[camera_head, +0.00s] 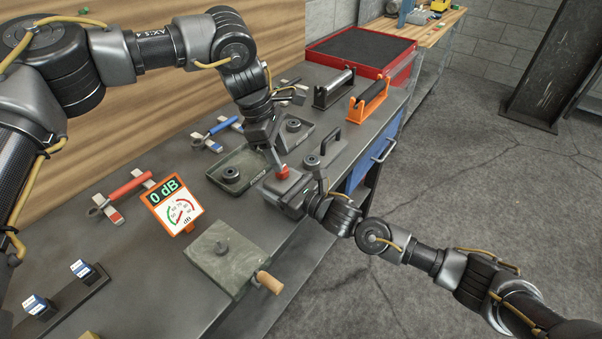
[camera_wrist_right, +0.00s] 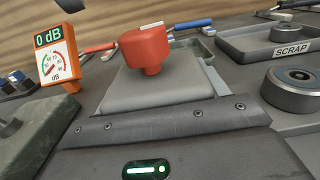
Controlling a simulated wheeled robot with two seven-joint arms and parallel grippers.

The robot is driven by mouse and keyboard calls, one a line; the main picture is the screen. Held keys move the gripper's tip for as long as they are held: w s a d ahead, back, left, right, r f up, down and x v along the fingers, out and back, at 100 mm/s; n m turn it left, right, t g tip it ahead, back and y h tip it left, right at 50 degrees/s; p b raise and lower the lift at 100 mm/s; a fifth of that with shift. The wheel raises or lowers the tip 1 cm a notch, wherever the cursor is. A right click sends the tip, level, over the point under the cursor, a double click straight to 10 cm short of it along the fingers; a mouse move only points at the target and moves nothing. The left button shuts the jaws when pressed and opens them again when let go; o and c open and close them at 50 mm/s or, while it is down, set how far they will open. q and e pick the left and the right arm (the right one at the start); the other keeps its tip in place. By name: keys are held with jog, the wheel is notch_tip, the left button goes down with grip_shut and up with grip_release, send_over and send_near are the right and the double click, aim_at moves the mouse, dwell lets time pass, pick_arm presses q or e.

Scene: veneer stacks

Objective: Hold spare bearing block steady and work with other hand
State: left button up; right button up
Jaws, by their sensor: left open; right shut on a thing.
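My right gripper (camera_head: 294,190) is shut on a grey block (camera_head: 270,187) with a red knob (camera_head: 283,172) on top, low over the bench's front edge. I take this as the spare bearing block. In the right wrist view the block (camera_wrist_right: 160,95) and its red knob (camera_wrist_right: 146,50) fill the middle; the fingertips are hidden. My left gripper (camera_head: 274,158) is open and points down just above the red knob.
A tray (camera_head: 212,171) holding a ring-shaped part stands left of the grippers; the scrap tray (camera_wrist_right: 235,45) stands beyond. An orange-framed dB meter (camera_head: 173,203) and a green-grey slab (camera_head: 215,270) with a wooden-handled piece are nearer. A red-rimmed tray (camera_head: 385,70) is at the back.

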pick_arm(q)
jog(key=shift+r, duration=0.95)
pick_arm(e)
jog(key=shift+f, duration=0.1)
pick_arm(q)
notch_tip(320, 180, up, 7)
dwell(0.5)
pick_arm(e)
jog(key=o, duration=2)
jog(key=v, duration=1.2)
